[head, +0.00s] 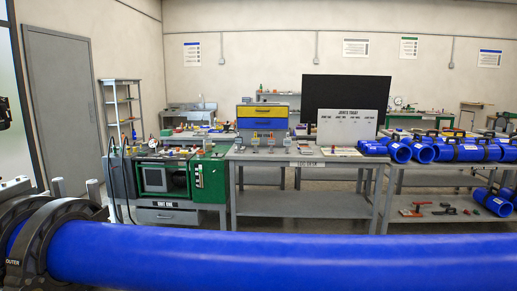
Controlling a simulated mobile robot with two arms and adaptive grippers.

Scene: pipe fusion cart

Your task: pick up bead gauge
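I cannot make out the bead gauge for certain. Several small coloured items lie on top of the green and grey cart (165,215), too small to tell apart. More small items stand on the desk (270,156) beside it, in front of a yellow and blue drawer box (262,123). A black part (4,112) at the left edge may be my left gripper, mostly cut off; its fingers cannot be made out. My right gripper is not in view.
A large blue pipe (290,262) spans the foreground, held in a dark clamp ring (45,245) at left. Blue pipe pieces (455,150) lie on a bench at right. A whiteboard (347,126) stands on the desk. Open floor shows left of the cart.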

